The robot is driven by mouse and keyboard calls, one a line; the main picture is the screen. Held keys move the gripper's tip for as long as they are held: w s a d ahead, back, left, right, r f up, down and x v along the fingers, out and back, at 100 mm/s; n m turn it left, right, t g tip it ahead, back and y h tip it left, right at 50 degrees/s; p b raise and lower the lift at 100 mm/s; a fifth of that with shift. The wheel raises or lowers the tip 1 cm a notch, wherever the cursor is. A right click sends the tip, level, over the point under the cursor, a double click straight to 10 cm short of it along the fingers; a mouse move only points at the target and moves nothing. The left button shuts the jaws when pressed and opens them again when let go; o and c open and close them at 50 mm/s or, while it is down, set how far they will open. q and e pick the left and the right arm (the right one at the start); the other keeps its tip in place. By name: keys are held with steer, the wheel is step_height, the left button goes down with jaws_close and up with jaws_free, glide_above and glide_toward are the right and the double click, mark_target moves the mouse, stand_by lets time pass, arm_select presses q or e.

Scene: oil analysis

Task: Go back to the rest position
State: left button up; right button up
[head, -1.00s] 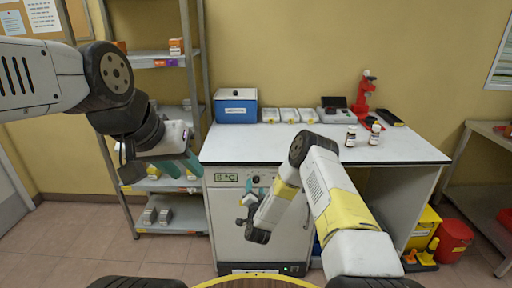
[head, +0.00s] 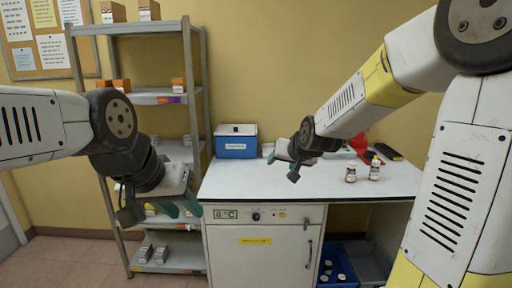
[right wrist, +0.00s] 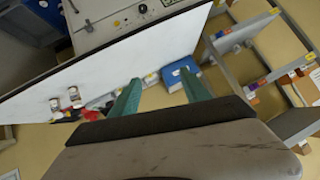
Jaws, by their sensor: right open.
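My left gripper (head: 182,206) hangs in front of the shelf, left of the white cabinet, with its teal fingers apart and nothing seen between them. My right gripper (head: 273,156) is over the worktop near the blue box, mostly hidden behind its own wrist in the head view. In the right wrist view the teal fingers of my right gripper (right wrist: 161,90) are wide apart and empty. My right arm reaches across the right side of the head view, raised above the worktop.
The white worktop (head: 230,183) holds a blue box (head: 236,146), two small bottles (head: 351,173) and a partly hidden red microscope (head: 360,146). A metal shelf (head: 160,97) stands at left. A blue crate (head: 338,268) with bottles stands right of the cabinet door (head: 265,262).

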steer(key=s+d+r+g, duration=0.1)
steer(key=s+d+g, duration=0.1)
steer(key=s, duration=1.1)
steer(key=s+d+r+n+g, duration=0.1)
steer(key=s+d, duration=0.3)
steer(key=s, duration=1)
steer(key=shift+r+g+h, duration=0.25)
steer(key=shift+g+h, duration=0.15)
steer(key=shift+g, duration=0.1)
steer(key=shift+s, duration=0.1)
